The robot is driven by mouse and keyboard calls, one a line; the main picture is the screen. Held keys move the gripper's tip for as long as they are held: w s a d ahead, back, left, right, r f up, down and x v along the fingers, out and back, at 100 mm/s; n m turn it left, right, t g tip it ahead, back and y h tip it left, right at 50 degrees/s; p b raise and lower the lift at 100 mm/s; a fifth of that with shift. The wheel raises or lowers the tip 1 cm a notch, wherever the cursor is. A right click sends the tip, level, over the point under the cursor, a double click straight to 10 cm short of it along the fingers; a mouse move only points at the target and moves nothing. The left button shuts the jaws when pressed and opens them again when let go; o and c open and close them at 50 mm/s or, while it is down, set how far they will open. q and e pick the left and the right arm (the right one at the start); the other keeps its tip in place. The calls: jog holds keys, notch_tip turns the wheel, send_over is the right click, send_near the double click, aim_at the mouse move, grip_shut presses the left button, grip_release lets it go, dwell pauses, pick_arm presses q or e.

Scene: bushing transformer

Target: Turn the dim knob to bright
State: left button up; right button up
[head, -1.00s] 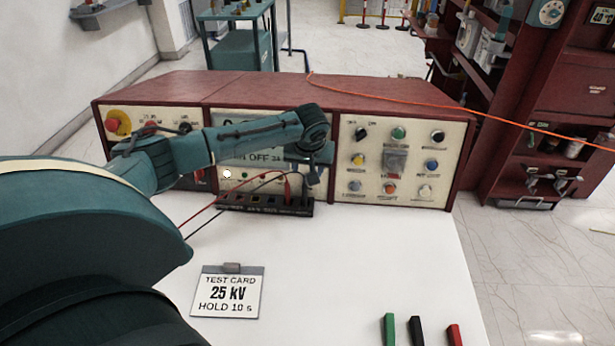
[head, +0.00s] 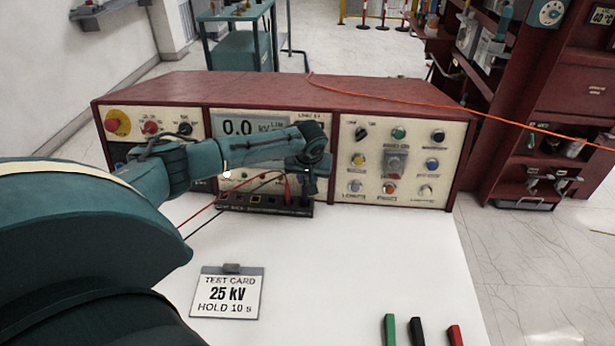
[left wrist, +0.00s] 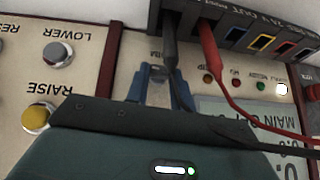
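My left gripper (left wrist: 160,80) is close to the red console's middle panel in the left wrist view. Its two blue fingers stand apart with a greyish patch between them; I cannot tell whether this is the dim knob or bare panel. An upside-down label, partly cut off by a black plug, is just beyond the tips. In the head view my left arm reaches across the middle panel and its wrist hides the area in front of the gripper. The display (head: 240,127) reads 0.0 kV. I cannot make out the dim knob clearly. My right gripper is not in view.
A black socket strip (head: 240,201) with red and black leads stands at the panel's foot, very near the fingers. A yellow RAISE button (left wrist: 37,117) and a LOWER button (left wrist: 58,54) are beside them. A test card (head: 228,294) lies on the white table.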

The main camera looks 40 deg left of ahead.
pick_arm(q)
jog(key=c, duration=0.4)
jog(key=shift+d+r+y+p, duration=0.2)
jog(key=shift+r+y+p, duration=0.15)
jog(key=shift+p, duration=0.85)
jog(key=shift+c, duration=0.2)
jog(key=shift+d+f+m+g+y+p, duration=0.1)
jog(key=shift+m+g+y+p, duration=0.25)
jog(key=shift+m+g+p, duration=0.1)
jog(key=y, duration=0.1)
jog(key=m+g+y, duration=0.1)
jog(key=shift+w+d+f+y, duration=0.1)
jog(key=shift+w+f+y, duration=0.1)
jog(key=shift+f+y, duration=0.15)
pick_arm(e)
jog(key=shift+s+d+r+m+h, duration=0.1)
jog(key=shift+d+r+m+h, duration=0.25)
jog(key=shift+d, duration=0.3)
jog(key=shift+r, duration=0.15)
pick_arm(q)
jog(key=o, duration=0.9)
jog(key=shift+o, duration=0.4)
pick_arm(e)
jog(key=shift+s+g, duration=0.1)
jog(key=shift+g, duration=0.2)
